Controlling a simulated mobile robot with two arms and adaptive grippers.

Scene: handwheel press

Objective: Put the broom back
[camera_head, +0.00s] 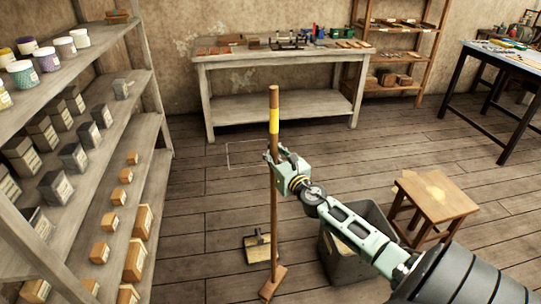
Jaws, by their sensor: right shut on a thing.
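The broom (273,220) stands nearly upright in the middle of the view. It has a long brown handle with a yellow band near the top and a small brown block at its foot, by the floor. I cannot tell whether the block touches the floor. My right gripper (275,157) is shut on the handle below the yellow band; its arm reaches in from the lower right. My left gripper is out of view.
A grey bin (345,265) stands right of the broom, partly behind my arm, with a wooden stool (437,194) beyond. A flat tan piece with a dark handle (256,248) lies behind the broom. Shelves (150,130) line the left; a workbench (270,56) stands behind.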

